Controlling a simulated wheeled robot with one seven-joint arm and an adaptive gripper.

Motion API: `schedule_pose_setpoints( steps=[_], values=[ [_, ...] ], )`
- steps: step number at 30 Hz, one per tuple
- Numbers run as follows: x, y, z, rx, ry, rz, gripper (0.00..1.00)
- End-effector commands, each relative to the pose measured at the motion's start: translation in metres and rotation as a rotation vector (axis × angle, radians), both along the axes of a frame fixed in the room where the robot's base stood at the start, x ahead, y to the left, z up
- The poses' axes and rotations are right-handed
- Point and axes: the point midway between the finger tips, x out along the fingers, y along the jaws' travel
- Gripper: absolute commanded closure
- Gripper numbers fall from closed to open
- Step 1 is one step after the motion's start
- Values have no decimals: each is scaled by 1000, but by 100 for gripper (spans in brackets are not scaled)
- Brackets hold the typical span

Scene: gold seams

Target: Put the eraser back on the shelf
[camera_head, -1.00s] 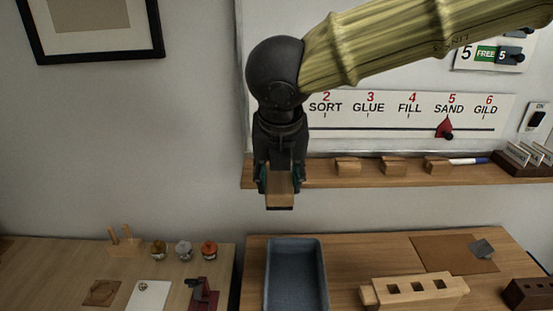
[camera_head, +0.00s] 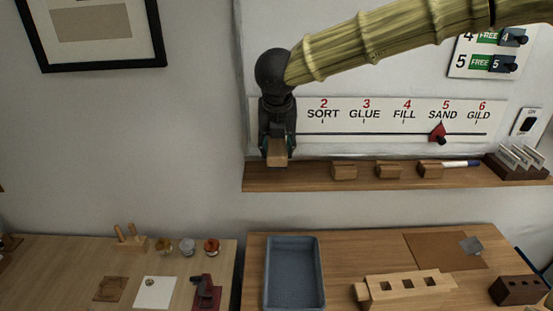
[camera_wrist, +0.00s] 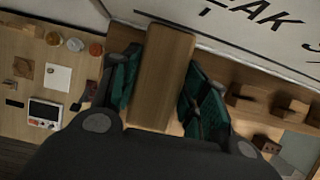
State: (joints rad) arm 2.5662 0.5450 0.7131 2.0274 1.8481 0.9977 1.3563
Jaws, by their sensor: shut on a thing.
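The eraser (camera_head: 277,154), a brown wooden block, is held in my gripper (camera_head: 278,148) near the left end of the wooden shelf (camera_head: 300,180). In the wrist view the eraser (camera_wrist: 160,75) lies lengthwise between the green finger pads of my gripper (camera_wrist: 160,90). In the head view its lower end overlaps the shelf's back edge; I cannot tell whether it touches the shelf. The shelf runs below the whiteboard, and its left end in front of the gripper looks bare.
A label strip (camera_head: 370,134) with a red slider (camera_head: 437,133) is behind. A grey-blue tray (camera_head: 295,240) lies on the table below.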

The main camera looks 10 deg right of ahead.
Motion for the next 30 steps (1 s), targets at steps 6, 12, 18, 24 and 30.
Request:
schedule_pose_setpoints(
  steps=[6,12,18,24,30],
  values=[
    [-1,0,-19,-1,2,0,75],
    [-2,0,-36,-1,4,1,75],
    [3,-1,-55,0,3,1,75],
    [6,-2,-61,0,2,1,75],
    [6,-2,-62,0,2,0,43]
  ],
)
